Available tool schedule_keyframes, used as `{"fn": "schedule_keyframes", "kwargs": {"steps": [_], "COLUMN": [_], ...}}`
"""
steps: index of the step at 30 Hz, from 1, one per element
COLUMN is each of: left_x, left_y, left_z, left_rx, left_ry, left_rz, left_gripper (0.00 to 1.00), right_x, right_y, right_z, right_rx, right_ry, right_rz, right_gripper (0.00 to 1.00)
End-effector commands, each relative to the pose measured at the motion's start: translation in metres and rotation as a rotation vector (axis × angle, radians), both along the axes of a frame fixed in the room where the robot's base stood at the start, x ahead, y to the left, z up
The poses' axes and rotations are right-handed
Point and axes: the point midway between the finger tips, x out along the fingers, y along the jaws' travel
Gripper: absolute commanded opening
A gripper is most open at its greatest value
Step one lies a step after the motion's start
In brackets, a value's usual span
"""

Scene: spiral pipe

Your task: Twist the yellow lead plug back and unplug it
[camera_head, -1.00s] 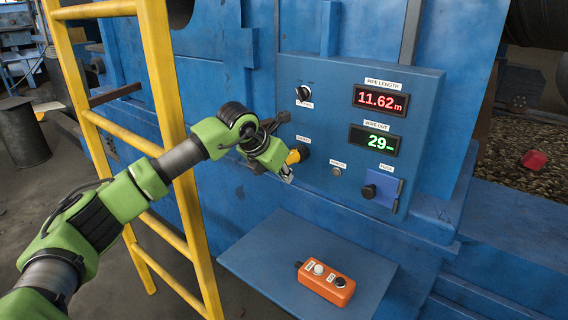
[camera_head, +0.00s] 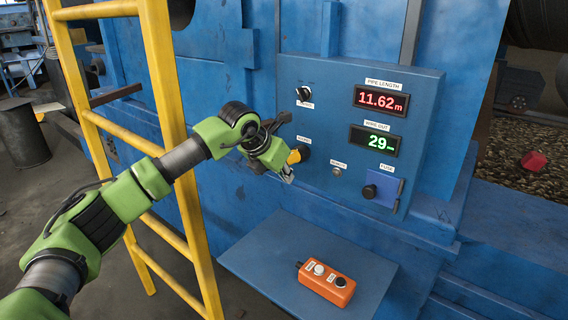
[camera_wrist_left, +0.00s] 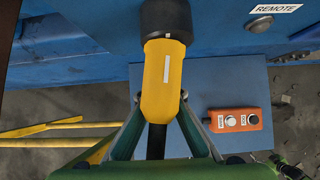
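The yellow lead plug (camera_head: 294,157) sits in a dark round socket (camera_head: 304,152) at the lower left of the blue control panel. In the left wrist view, the yellow plug (camera_wrist_left: 162,90) points down from the black socket (camera_wrist_left: 166,25), with a white line along its body and its black cable below. My left gripper (camera_head: 286,174) is at the plug. In the wrist view, its fingers (camera_wrist_left: 161,103) lie against both sides of the plug's lower end, shut on it. In the head view, the hand partly hides the plug.
The panel (camera_head: 330,120) carries a switch knob, red and green displays and a blue fuse holder (camera_head: 382,188). An orange remote (camera_head: 326,283) lies on the blue shelf (camera_head: 255,262) below. A yellow ladder (camera_head: 165,90) stands close to my left arm. Space before the panel is clear.

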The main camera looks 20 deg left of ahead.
Motion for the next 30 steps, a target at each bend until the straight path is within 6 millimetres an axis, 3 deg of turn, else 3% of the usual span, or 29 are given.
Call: {"fn": "schedule_keyframes", "kwargs": {"steps": [1, 8, 21, 30], "left_x": [0.012, 0.011, 0.006, 0.005], "left_y": [0.012, 0.011, -0.005, -0.007], "left_z": [0.018, 0.018, 0.016, 0.017], "left_rx": [-0.006, -0.018, -0.355, -0.382], "left_ry": [-0.047, -0.041, 0.084, 0.092], "left_rz": [0.029, 0.030, 0.029, 0.027], "left_gripper": [0.00, 0.00, 0.00, 0.00], "right_x": [0.000, 0.000, 0.000, 0.000], "right_y": [0.000, 0.000, 0.000, 0.000], "right_z": [0.001, 0.001, 0.002, 0.002], "right_rx": [0.000, 0.000, 0.000, 0.000], "right_ry": [0.000, 0.000, 0.000, 0.000], "right_rz": [0.000, 0.000, 0.000, 0.000], "right_gripper": [0.62, 0.62, 0.62, 0.62]}}
